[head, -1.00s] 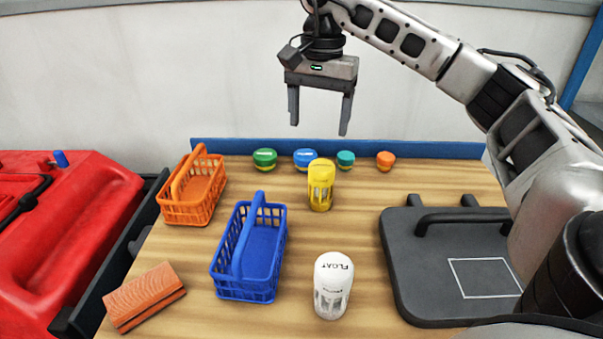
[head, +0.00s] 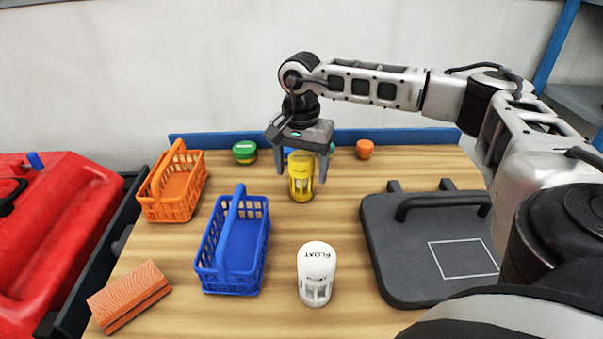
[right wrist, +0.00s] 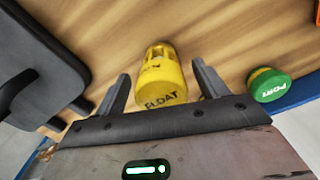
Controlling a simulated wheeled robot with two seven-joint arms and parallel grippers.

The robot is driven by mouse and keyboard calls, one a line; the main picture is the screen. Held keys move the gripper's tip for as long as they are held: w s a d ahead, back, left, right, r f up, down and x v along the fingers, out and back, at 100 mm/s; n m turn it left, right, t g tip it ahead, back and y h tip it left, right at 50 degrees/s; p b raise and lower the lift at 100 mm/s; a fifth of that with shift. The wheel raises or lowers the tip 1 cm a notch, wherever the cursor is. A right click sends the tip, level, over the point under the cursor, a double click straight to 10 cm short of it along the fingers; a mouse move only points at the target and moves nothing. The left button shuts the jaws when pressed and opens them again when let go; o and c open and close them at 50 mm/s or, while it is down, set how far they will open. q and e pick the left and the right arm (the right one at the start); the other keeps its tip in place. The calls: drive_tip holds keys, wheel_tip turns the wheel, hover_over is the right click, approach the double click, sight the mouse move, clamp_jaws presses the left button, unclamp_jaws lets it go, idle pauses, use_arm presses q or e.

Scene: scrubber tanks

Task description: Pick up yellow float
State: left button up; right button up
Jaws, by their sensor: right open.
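The yellow float (head: 301,180) stands upright on the wooden table, behind the white float (head: 317,272). My right gripper (head: 301,178) is open, with its fingers coming down on either side of the yellow float's upper part. In the right wrist view the yellow float (right wrist: 161,76) shows between the two open fingers (right wrist: 163,88), with a gap on each side. Its "FLOAT" lettering faces the camera. My left gripper is not in view.
An orange basket (head: 150,211) and a blue basket (head: 228,286) stand to the left. A sponge-like orange block (head: 128,296) lies at front left. Green (head: 245,152) and orange (head: 364,149) caps stand near the blue back edge. A dark lid (head: 400,275) lies at right.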

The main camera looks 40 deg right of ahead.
drive_tip(key=shift+f, duration=0.95)
drive_tip(key=shift+c, duration=0.3)
drive_tip(key=c, duration=1)
drive_tip(key=shift+r, duration=0.1)
